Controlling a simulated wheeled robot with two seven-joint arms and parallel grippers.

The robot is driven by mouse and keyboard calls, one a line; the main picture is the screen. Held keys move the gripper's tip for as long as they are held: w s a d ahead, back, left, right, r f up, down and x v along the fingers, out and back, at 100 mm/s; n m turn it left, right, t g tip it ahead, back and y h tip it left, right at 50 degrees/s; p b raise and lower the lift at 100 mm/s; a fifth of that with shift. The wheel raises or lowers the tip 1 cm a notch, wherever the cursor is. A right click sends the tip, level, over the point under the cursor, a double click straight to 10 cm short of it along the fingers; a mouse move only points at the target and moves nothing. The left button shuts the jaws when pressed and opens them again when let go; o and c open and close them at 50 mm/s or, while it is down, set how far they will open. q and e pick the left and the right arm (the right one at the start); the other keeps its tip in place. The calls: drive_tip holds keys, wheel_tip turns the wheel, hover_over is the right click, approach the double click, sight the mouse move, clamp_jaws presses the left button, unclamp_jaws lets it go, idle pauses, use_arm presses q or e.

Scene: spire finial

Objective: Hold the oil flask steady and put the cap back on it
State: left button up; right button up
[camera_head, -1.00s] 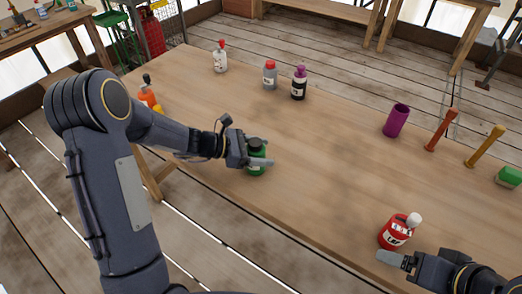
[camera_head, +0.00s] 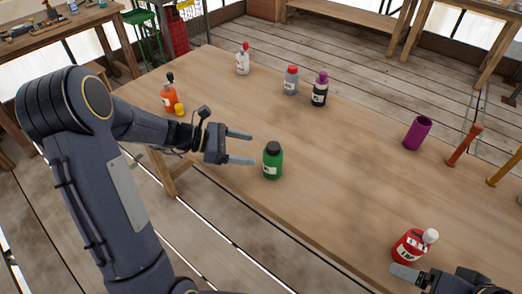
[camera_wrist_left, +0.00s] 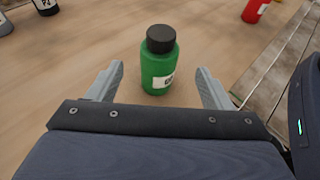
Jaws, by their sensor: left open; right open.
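A green bottle (camera_head: 273,163) with a black cap (camera_head: 273,147) on its top stands upright on the table. Its white label is only partly readable, so I cannot tell for sure that it is the oil flask. My left gripper (camera_head: 254,147) is open and empty, just left of the bottle. In the left wrist view the green bottle (camera_wrist_left: 159,72) stands ahead, between the lines of the spread fingers and clear of both. My right gripper (camera_head: 404,273) is open at the lower right, close to a red bottle (camera_head: 409,246) with a white top; its far finger is hard to see.
An orange bottle (camera_head: 169,98) and a small yellow piece (camera_head: 179,109) are at the left edge. White, grey (camera_head: 290,82) and black (camera_head: 319,93) bottles stand at the back. A purple cup (camera_head: 417,134) and upright posts (camera_head: 464,146) are at right. The table (camera_head: 340,170) middle is clear.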

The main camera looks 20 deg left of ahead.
use_arm(q)
drive_tip(key=shift+v, duration=0.8)
drive_tip(key=s+d+r+m+g+y, duration=0.1)
drive_tip(key=s+d+r+m+y, duration=0.15)
drive_tip(key=s+m, duration=0.4)
drive_tip(key=s+d+r+m+g+y, duration=0.1)
drive_tip(key=s+d+r+m, duration=0.1)
drive_tip(key=s+r+m, duration=0.4)
drive_tip(key=s+f+m+t+y, duration=0.1)
drive_tip(key=s+m+y, duration=0.1)
drive_tip(key=s+m, duration=0.2)
drive_tip(key=s+a+f+m+t+y, duration=0.1)
drive_tip(key=s+f+m+y, duration=0.1)
drive_tip(key=s+m, duration=0.3)
drive_tip(key=shift+s+a+f+y, duration=0.35)
drive_tip(key=shift+s+y, duration=0.2)
drive_tip(key=shift+s, duration=0.65)
